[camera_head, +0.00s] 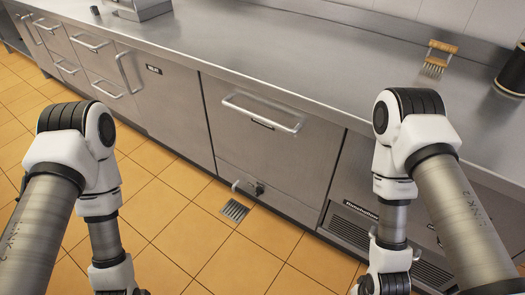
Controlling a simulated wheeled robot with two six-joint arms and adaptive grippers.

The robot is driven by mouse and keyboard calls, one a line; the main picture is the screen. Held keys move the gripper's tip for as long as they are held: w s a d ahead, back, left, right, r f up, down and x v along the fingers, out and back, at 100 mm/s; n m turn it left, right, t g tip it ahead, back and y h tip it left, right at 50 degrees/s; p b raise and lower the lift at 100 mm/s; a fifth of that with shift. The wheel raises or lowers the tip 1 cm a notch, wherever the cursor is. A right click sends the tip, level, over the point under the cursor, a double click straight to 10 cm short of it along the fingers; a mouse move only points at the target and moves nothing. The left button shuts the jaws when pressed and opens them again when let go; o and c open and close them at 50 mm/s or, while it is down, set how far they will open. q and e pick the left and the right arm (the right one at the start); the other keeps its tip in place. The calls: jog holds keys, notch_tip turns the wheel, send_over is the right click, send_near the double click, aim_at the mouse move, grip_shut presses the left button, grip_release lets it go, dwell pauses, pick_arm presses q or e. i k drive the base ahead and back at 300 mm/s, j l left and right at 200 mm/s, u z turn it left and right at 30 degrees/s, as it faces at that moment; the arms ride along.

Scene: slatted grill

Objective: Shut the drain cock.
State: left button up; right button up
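The drain cock (257,188) is a small dark fitting low on the front of the middle steel cabinet. A pale lever or spout piece (237,185) sticks out at its left. It is too small to tell whether the cock is open or shut. Both of my arms reach down, one at each side of the picture, and run out at the bottom edge. Neither gripper shows. The visible arm parts are apart from the cock, which lies between them and farther off.
A floor drain grate (235,210) lies in the tiles below the cock. A bar handle (262,113) juts from the cabinet above it. The tiled floor is clear.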

aim_at(259, 191)
jog(key=i+z, duration=0.15)
jog(key=z, duration=0.2)
jog(key=i+j+z, duration=0.1)
jog(key=z, duration=0.3)
jog(key=i+j+z, duration=0.15)
jog(key=z, duration=0.2)
jog(key=i, duration=0.1)
